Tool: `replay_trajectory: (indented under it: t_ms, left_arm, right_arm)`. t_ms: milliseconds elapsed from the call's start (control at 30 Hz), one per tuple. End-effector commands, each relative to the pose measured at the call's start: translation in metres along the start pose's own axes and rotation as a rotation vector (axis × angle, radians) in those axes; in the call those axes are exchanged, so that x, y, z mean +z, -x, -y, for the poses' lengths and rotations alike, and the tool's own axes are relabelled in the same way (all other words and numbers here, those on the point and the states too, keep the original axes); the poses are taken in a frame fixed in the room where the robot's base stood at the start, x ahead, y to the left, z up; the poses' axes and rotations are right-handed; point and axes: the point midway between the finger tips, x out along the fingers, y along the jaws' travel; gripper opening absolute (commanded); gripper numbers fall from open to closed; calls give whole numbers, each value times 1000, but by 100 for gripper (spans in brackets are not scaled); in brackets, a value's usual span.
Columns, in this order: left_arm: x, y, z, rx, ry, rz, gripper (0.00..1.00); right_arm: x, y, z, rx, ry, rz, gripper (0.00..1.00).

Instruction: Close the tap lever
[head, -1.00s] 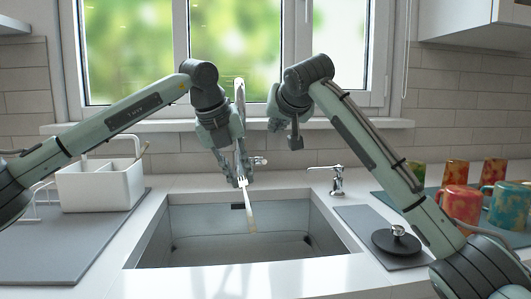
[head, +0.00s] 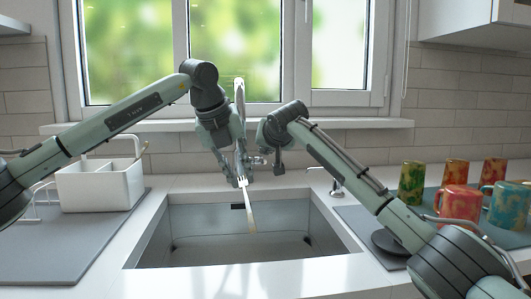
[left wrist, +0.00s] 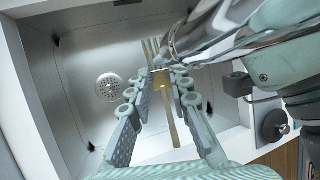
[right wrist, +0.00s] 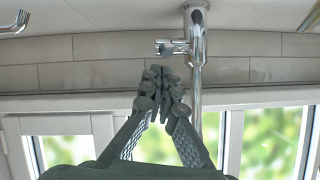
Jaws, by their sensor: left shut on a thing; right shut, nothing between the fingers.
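The chrome tap (head: 239,92) stands behind the sink, partly hidden by my left gripper. Its small lever (right wrist: 168,48) juts from the side of the tap body in the right wrist view; its open or closed position is unclear. My right gripper (right wrist: 160,82) is shut and empty, its fingertips close to the lever, with contact not clear. My left gripper (head: 241,177) is shut on a fork (head: 250,214), which hangs over the sink; the fork also shows in the left wrist view (left wrist: 168,118).
The sink basin (head: 190,225) lies below. A white caddy (head: 98,188) stands left on a grey mat. A chrome dispenser (head: 337,188) is partly behind my right arm. Several mugs (head: 456,203) stand on the right mat. The window sill (head: 340,124) is behind the tap.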

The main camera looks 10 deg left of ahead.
Motion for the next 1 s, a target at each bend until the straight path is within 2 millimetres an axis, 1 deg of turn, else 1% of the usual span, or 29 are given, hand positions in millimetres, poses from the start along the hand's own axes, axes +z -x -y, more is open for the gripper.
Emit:
replay_trajectory:
  t_ms: [133,467,533,733,1000]
  left_arm:
    - [0,0,0,0,0,0,0]
    - [0,0,0,0,0,0,0]
    - [0,0,0,0,0,0,0]
    - [0,0,0,0,0,0,0]
    - [0,0,0,0,0,0,0]
  right_arm:
    - [7,-1,0,-1,1,-1,0]
    - [9,-2,0,0,0,0,0]
    - [13,-3,-1,-1,-1,2,0]
    - [33,-6,-4,-1,-2,5,0]
    - [39,-8,-5,3,-1,15,0]
